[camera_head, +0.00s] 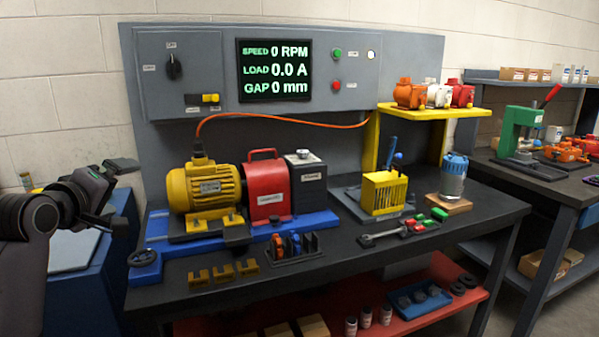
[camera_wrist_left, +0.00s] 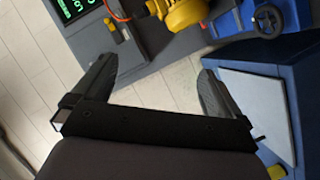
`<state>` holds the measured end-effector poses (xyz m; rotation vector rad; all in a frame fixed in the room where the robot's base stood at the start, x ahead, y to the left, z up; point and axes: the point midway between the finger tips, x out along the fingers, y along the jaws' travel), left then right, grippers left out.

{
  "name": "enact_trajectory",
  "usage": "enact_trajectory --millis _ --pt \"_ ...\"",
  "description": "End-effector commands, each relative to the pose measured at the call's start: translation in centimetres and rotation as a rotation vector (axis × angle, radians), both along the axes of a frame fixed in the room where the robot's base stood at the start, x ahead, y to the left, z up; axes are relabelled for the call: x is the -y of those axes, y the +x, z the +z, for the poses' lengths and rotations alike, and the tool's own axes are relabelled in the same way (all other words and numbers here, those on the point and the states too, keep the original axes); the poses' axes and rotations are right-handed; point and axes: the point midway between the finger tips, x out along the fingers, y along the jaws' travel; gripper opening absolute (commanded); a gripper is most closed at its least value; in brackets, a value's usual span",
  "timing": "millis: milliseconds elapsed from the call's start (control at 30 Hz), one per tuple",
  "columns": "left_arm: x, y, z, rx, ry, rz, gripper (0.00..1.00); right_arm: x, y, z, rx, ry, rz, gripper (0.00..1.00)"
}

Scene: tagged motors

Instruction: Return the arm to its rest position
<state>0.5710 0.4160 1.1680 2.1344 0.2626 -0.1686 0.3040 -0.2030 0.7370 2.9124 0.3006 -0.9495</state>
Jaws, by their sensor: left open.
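My left arm comes in from the left in the head view, with its gripper (camera_head: 108,190) beside the left end of the bench, above a blue cabinet. In the left wrist view the two dark fingers of this gripper (camera_wrist_left: 158,90) are spread wide apart, with nothing between them but wall and floor-coloured background. It touches nothing that I can see. My right gripper is in neither view.
The dark workbench (camera_head: 345,262) holds a yellow motor (camera_head: 204,186), a red coupling housing (camera_head: 267,187), a yellow slotted block (camera_head: 384,193) and a blue-grey cylinder (camera_head: 453,178). The blue cabinet (camera_head: 112,262) stands left of it. A panel with a display (camera_head: 274,70) rises behind.

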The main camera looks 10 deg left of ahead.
Motion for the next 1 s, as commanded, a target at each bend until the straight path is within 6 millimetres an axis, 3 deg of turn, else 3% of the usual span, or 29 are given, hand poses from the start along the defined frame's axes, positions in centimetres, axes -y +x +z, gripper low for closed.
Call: enact_trajectory --millis 33,267,467,600,800,1000 --pt "1.0 0.2 -3.5 -0.045 0.059 -0.022 1.00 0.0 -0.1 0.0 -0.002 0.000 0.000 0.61" --pt "5.3 -1.4 -16.1 -0.176 0.325 -0.147 1.00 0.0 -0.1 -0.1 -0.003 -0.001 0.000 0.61" --pt "9.4 -5.9 -26.3 -0.265 0.530 -0.288 1.00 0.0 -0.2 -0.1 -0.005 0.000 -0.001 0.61" --pt "12.6 -10.5 -32.5 -0.310 0.656 -0.400 1.00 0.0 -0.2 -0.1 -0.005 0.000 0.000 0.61" --pt "17.2 -18.6 -39.4 -0.348 0.804 -0.566 1.00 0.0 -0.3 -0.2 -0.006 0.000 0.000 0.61" --pt "20.3 -24.9 -42.5 -0.352 0.897 -0.680 1.00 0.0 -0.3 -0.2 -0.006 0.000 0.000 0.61"
